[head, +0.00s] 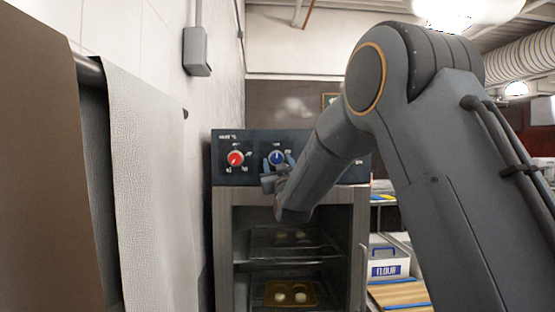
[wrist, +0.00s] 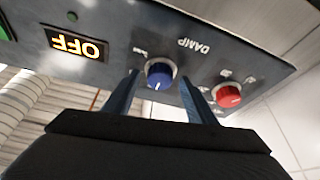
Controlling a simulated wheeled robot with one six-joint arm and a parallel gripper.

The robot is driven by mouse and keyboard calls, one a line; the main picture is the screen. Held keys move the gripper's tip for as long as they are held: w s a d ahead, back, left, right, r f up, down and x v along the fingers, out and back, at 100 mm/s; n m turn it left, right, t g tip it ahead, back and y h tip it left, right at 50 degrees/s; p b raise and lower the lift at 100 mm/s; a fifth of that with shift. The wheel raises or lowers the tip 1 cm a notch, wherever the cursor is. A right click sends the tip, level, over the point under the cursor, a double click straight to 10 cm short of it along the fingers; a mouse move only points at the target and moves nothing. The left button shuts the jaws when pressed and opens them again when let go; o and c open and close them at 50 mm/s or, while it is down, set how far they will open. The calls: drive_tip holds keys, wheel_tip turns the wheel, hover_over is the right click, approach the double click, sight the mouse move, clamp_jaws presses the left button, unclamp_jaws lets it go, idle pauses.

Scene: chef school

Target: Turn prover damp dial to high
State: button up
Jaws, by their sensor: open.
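The prover's blue damp dial (head: 276,157) is on the dark control panel, right of a red dial (head: 235,158). In the wrist view the blue dial (wrist: 159,72) sits near the word DAMP, which appears upside down, and its white mark is toward the lower part of the picture. My gripper (wrist: 160,82) is open, with one finger on each side of the blue dial. I cannot tell whether the fingers touch it. In the head view my gripper (head: 278,172) is at the panel and partly covers the dial's surroundings. The dial's setting marks are too small to read.
The prover cabinet (head: 222,250) stands open below the panel, with trays of dough (head: 291,293) on racks. In the wrist view the red dial (wrist: 229,96) is close to one finger, and a lit OFF display (wrist: 77,46) shows left. A flour bin (head: 385,270) stands right.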

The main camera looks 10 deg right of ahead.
drive_tip(key=shift+w, duration=0.15)
drive_tip(key=c, duration=1)
drive_tip(key=shift+c, duration=0.2)
